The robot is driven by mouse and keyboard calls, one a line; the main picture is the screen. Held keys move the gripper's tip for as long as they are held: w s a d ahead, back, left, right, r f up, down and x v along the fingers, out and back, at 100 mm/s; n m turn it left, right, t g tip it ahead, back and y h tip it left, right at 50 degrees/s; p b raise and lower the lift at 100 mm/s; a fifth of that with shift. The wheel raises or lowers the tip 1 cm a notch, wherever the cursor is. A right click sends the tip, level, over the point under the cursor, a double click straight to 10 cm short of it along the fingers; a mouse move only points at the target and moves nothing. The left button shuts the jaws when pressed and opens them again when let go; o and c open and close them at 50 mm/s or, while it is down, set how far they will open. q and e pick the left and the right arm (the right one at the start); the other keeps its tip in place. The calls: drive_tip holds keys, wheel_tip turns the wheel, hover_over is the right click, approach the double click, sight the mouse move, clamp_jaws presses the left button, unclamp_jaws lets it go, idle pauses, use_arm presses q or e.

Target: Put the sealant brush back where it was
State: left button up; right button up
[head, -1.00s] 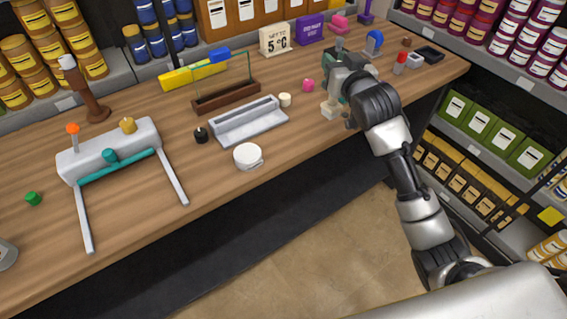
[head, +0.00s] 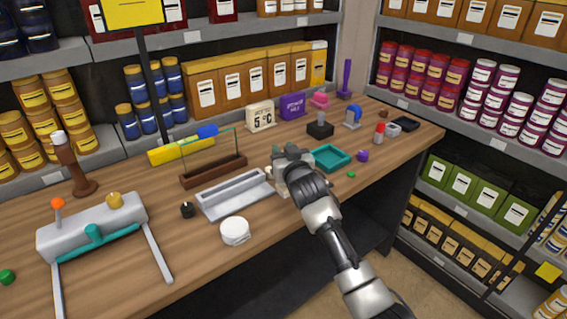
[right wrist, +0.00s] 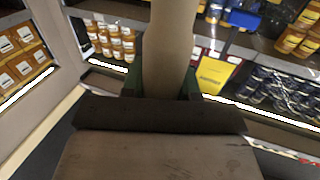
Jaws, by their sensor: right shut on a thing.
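My right gripper (head: 284,168) is over the workbench, just right of the grey tray's end. It is shut on the sealant brush. In the right wrist view the brush shows close up: a tan handle (right wrist: 168,48) between the green fingers, a dark band, and a broad brown head (right wrist: 158,155). In the head view only a small pale part of it shows beneath the gripper, so I cannot tell whether it touches the bench. My left gripper is out of view.
The grey tray (head: 236,197) and a white round tin (head: 235,231) lie to the left. A teal tray (head: 331,158), a purple piece (head: 363,156) and a black-based block (head: 320,130) are to the right. A brown rack (head: 213,171) stands behind.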

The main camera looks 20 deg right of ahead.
drive_tip(key=shift+f, duration=1.85)
drive_tip(key=shift+f, duration=0.2)
drive_tip(key=o, duration=0.9)
drive_tip(key=shift+r, duration=0.1)
drive_tip(key=shift+r, duration=0.2)
drive_tip(key=shift+s+f, duration=0.15)
drive_tip(key=shift+s, duration=0.2)
drive_tip(key=s, duration=1.1)
drive_tip(key=shift+s+d+b, duration=0.2)
drive_tip(key=shift+d+b, duration=0.05)
drive_tip(key=shift+b, duration=0.15)
